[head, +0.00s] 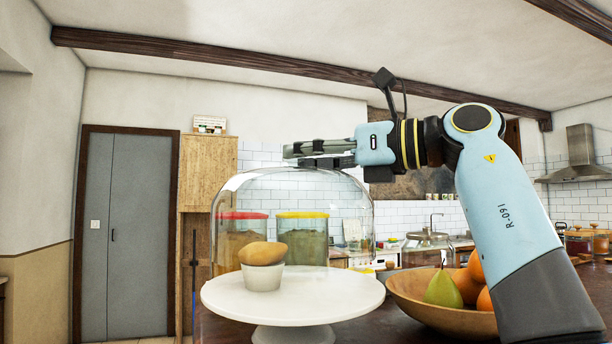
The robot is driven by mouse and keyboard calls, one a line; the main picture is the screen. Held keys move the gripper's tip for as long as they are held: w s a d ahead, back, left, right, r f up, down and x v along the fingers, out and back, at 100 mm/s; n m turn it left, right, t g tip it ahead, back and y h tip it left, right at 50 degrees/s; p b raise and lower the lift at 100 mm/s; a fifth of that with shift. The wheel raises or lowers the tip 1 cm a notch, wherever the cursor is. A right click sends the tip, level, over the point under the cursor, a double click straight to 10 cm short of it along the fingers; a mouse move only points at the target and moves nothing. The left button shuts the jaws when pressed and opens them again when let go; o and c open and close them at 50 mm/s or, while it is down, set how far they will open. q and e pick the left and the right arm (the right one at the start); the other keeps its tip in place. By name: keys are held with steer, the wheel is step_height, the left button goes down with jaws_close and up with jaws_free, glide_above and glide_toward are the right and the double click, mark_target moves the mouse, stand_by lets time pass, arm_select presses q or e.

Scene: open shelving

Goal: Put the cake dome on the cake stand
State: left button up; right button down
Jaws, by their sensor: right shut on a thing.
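The clear glass cake dome (345,215) hangs upright in the head view, above and behind the white cake stand (345,298). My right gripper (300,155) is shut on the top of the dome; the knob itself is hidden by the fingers. The dome's lower edge is partly hidden behind the stand, so I cannot tell how high it hangs. A muffin (262,265) in a white cup sits on the stand's plate, left of its middle. My left gripper is not in view.
A wooden bowl (410,300) with a pear and orange fruit stands close to the right of the stand. Jars with a red lid (242,215) and a yellow lid (302,214) show through the dome. A grey door (125,230) is at the left.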

mark_target(308, 175)
step_height(308, 175, down, 3)
steer(key=shift+f+p, duration=0.1)
steer(key=shift+p, duration=0.35)
steer(key=shift+f, duration=0.45)
steer(key=c, duration=0.9)
jaws_free()
steer(key=shift+f, duration=0.1)
steer(key=shift+c, duration=0.2)
